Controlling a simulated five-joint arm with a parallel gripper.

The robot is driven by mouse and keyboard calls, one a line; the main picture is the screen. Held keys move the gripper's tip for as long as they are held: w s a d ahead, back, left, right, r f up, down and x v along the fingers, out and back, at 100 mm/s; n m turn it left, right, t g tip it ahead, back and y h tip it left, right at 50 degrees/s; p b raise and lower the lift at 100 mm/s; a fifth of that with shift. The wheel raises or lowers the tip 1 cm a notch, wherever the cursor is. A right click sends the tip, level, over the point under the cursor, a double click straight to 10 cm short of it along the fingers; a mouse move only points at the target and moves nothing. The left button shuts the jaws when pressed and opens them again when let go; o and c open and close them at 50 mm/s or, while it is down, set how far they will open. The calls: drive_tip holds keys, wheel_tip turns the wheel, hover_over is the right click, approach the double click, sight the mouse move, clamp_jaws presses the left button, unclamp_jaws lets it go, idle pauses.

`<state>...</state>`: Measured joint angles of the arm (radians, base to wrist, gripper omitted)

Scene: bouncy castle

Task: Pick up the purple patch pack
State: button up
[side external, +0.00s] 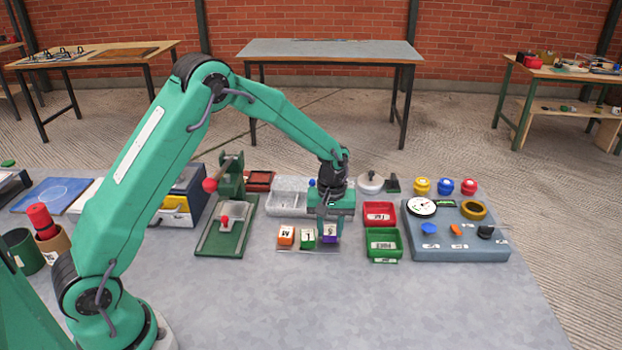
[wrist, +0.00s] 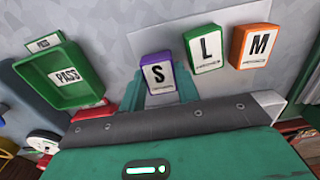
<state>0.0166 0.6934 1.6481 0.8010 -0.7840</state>
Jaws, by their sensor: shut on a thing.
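The purple patch pack (side external: 330,232), marked S, stands at the right end of a row of packs on a thin clear plate. It also shows in the wrist view (wrist: 158,73), between the fingers of my gripper. My gripper (side external: 329,222) points down over the pack and is shut on it. The pack looks level with its neighbours; I cannot tell whether it touches the plate. A green pack (side external: 308,238) marked L and an orange pack (side external: 286,236) marked M stand to its left in the side view.
A green bin (side external: 384,258) marked PASS and a red bin (side external: 379,205) lie right of the packs. A grey panel (side external: 480,248) with a dial stands further right. A green press (side external: 212,241) stands left. The front table is clear.

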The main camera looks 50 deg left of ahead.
drive_tip(key=shift+r, duration=0.45)
drive_tip(key=r, duration=0.1)
drive_tip(key=d+r, duration=0.1)
drive_tip(key=r, duration=0.1)
drive_tip(key=shift+s+r, duration=0.1)
drive_tip(key=shift+s, duration=0.1)
drive_tip(key=s+d+r, duration=0.5)
drive_tip(key=d+r, duration=0.1)
drive_tip(key=d, duration=0.3)
drive_tip(key=shift+s+r, duration=0.15)
drive_tip(key=shift+s, duration=0.25)
drive_tip(key=shift+r, duration=0.15)
drive_tip(key=shift+r, duration=1.85)
approach(331, 232)
drive_tip(key=w+d+r, duration=0.2)
drive_tip(key=w+d, duration=0.1)
drive_tip(key=shift+m, duration=0.3)
drive_tip(key=w+a+f, duration=0.1)
drive_tip(key=w+a, duration=0.1)
drive_tip(key=a, duration=0.1)
drive_tip(key=w+a+f, duration=0.2)
drive_tip(key=w+a, duration=0.1)
drive_tip(key=w+a+f, duration=0.2)
drive_tip(key=a, duration=0.2)
drive_tip(key=shift+w+a+f, duration=0.1)
drive_tip(key=shift+w, duration=0.1)
